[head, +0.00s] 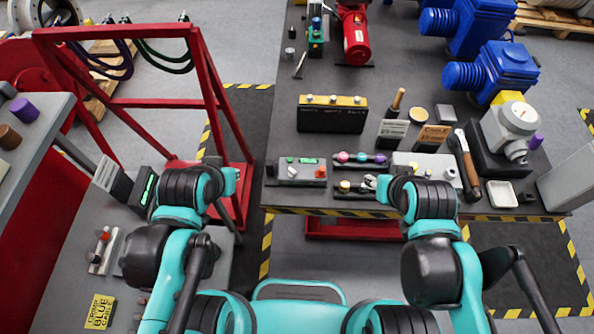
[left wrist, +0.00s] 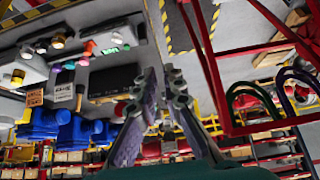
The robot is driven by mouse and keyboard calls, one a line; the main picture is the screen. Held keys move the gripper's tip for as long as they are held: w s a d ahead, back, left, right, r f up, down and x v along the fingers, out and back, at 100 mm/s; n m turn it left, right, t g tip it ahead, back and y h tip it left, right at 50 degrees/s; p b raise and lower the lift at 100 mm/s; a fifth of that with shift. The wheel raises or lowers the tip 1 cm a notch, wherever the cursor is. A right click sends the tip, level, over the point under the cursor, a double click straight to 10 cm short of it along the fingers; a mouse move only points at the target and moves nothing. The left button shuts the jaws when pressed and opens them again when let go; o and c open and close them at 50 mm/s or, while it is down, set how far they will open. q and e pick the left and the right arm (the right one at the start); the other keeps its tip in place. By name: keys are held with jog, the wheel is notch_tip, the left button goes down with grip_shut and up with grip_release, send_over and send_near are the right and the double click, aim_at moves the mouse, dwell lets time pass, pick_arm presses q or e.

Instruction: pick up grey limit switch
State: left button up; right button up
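In the head view, a small grey piece (head: 370,181) lies at the table's front, beside the low dark holder with a yellow-topped part (head: 346,187); it may be the grey limit switch, but it is too small to be sure. My right gripper (head: 383,187) is just right of this piece, largely hidden by my own wrist; its finger opening is unclear. My left gripper (head: 222,192) is left of the table's front corner, away from the piece. The left wrist view shows its two fingers (left wrist: 164,76) with a narrow empty gap between them.
A grey control box (head: 302,171) stands left of the holders. Behind are a black case (head: 332,114) and label blocks (head: 391,133). A hammer (head: 466,164) and white tray (head: 502,193) lie right. A red frame (head: 120,104) stands near my left arm.

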pick_arm(q)
jog(key=o, duration=0.5)
jog(key=shift+w, duration=0.1)
jog(key=shift+o, duration=0.7)
jog(key=shift+w+r, duration=0.15)
jog(key=shift+w, duration=0.15)
jog(key=g, duration=0.7)
send_over(269, 162)
notch_tip(269, 162, down, 13)
jog(key=f, duration=0.6)
jog(key=shift+s+a, duration=0.2)
jog(key=shift+a, duration=0.15)
jog(key=f, duration=0.5)
jog(key=shift+w+d, duration=0.2)
jog(key=shift+d, duration=0.2)
jog(key=shift+f, duration=0.15)
